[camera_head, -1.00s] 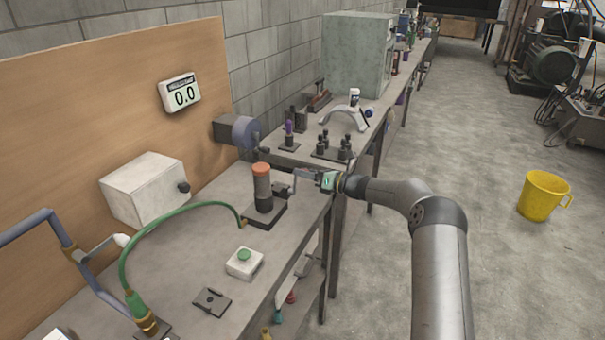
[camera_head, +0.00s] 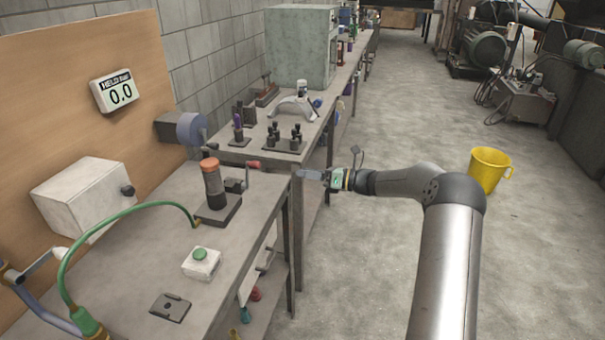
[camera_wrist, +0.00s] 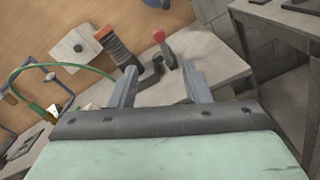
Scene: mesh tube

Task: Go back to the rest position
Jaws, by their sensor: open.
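My gripper (camera_head: 312,175) is open and empty, off the right edge of the workbench and over the gap above the floor. In the wrist view its two fingers (camera_wrist: 163,92) stand apart with nothing between them. Beyond the fingertips is the mesh tube unit, a dark cylinder with an orange top (camera_head: 212,183), upright on a black base. It also shows in the wrist view (camera_wrist: 117,48). A small lever with a red knob (camera_head: 253,165) sits beside it, apart from my gripper.
The workbench (camera_head: 255,215) carries a green-button box (camera_head: 201,262), a dark plate (camera_head: 170,307) and a green hose (camera_head: 110,225). A second bench behind holds a black-knobbed fixture (camera_head: 284,141). A yellow bucket (camera_head: 489,170) stands on the floor at right. The floor between is clear.

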